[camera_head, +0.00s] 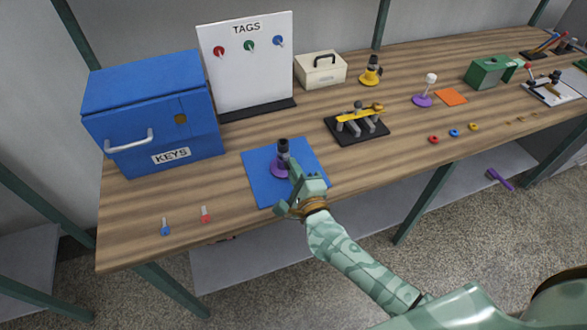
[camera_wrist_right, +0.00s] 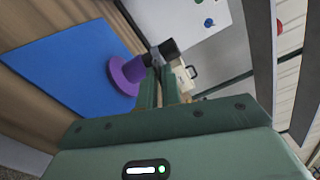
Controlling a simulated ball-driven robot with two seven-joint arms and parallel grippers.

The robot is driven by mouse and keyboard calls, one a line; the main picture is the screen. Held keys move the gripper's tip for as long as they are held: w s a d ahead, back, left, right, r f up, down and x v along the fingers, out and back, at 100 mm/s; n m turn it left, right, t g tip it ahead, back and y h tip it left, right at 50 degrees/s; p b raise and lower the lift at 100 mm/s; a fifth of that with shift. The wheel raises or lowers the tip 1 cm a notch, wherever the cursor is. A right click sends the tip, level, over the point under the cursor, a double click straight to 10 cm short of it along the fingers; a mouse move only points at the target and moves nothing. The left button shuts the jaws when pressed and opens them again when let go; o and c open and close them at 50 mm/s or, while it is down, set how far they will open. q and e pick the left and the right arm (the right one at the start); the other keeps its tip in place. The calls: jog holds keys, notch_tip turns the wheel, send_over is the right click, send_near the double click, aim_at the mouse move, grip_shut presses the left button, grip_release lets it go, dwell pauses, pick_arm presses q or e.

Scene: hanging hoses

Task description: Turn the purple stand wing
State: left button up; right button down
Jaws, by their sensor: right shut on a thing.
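The purple stand (camera_head: 279,168) stands upright on a blue mat (camera_head: 260,192) near the table's front edge, with a black upper part (camera_head: 283,146). It also shows in the wrist view (camera_wrist_right: 122,78), left of my fingers. My right gripper (camera_head: 293,168) reaches in from the front right, close against the stand's right side. In the wrist view the fingers (camera_wrist_right: 160,75) are nearly together at the stand's dark top, shut on its wing. The fingers mostly hide the wing. My left gripper is out of view.
A blue KEYS box (camera_head: 150,115) and the TAGS board (camera_head: 248,65) stand behind left. A black rack with a yellow bar (camera_head: 358,122) is to the right. Another purple-based stand (camera_head: 423,98) is farther right.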

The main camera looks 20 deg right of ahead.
dwell(0.5)
jog(key=c, duration=1.6)
grip_release()
jog(key=shift+c, duration=0.2)
